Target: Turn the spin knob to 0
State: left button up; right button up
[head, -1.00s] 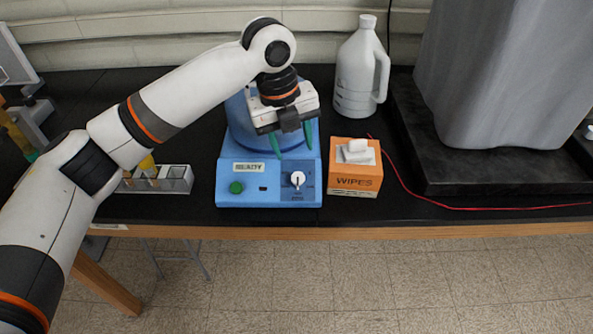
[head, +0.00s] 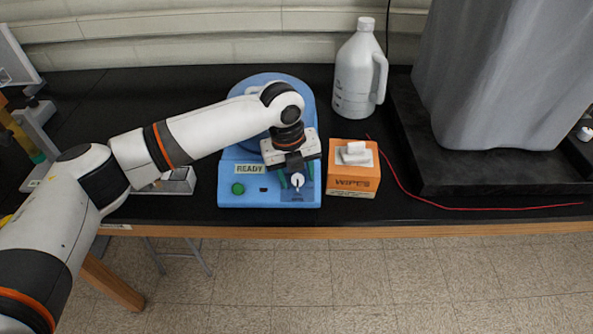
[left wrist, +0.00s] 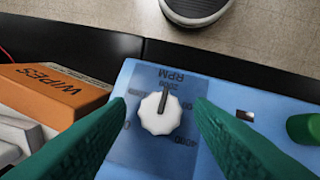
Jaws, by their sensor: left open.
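The spin knob (head: 297,180) is a white scalloped dial on the front panel of a blue machine (head: 243,190) labelled READY. In the left wrist view the knob (left wrist: 160,113) shows a dark pointer line towards the top of that picture, at the RPM lettering. My left gripper (head: 296,180) is open, with its green fingertips on either side of the knob. In the left wrist view the fingers (left wrist: 160,112) stand apart, with gaps to the knob. Part of the scale is hidden by the fingers. My right gripper is not in view.
An orange WIPES box (head: 352,180) stands close to the right of the machine. A white jug (head: 358,75) is behind it. A green button (head: 238,189) is left of the knob. A red cable (head: 450,207) runs along the bench at the right.

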pick_arm(q)
jog(key=shift+f, duration=0.15)
jog(key=shift+c, duration=0.6)
jog(key=c, duration=0.9)
jog(key=shift+o, duration=0.2)
